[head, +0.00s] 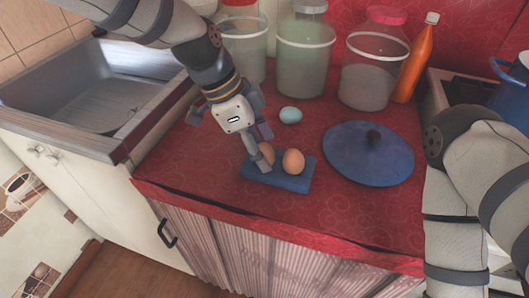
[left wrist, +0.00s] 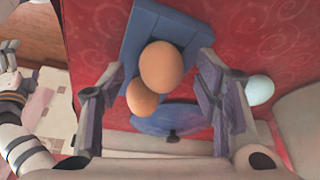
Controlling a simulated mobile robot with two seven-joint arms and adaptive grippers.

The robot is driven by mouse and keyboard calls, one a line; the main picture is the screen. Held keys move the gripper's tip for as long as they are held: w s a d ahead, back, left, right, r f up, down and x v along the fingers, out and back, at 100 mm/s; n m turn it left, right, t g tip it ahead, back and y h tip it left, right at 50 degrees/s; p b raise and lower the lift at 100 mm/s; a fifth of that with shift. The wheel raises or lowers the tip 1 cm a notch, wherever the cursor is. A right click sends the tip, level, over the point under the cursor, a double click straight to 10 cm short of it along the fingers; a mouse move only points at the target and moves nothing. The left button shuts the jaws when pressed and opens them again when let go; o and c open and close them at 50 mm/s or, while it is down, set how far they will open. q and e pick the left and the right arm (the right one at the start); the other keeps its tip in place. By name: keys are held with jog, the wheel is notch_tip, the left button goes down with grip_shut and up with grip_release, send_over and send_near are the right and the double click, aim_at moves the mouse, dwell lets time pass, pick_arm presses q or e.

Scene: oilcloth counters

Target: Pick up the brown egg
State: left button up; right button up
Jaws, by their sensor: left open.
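Two brown eggs lie side by side on a small blue board (head: 283,183) on the red counter. The right egg (head: 293,161) shows clearly in the head view. The left egg (head: 267,151) is partly hidden by a finger. In the left wrist view, one egg (left wrist: 161,66) looks larger and overlaps the other egg (left wrist: 141,98). My left gripper (head: 265,150) is open just above the board, pointing down. In the left wrist view its fingers (left wrist: 160,75) stand apart on either side of the eggs; contact cannot be told. My right gripper is out of view.
A pale blue egg (head: 290,115) lies behind the board. A round blue lid (head: 368,155) lies to its right. Several jars, including a pink-lidded jar (head: 375,75), and an orange bottle (head: 415,60) stand at the back. A metal sink (head: 90,90) is at left. The front counter is clear.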

pick_arm(q)
jog(key=shift+w+d+f, duration=0.1)
jog(key=shift+d+f, duration=0.05)
jog(key=shift+f, duration=0.2)
jog(key=shift+r, duration=0.1)
jog(key=c, duration=0.8)
jog(key=shift+o, duration=0.2)
jog(key=shift+r, duration=0.1)
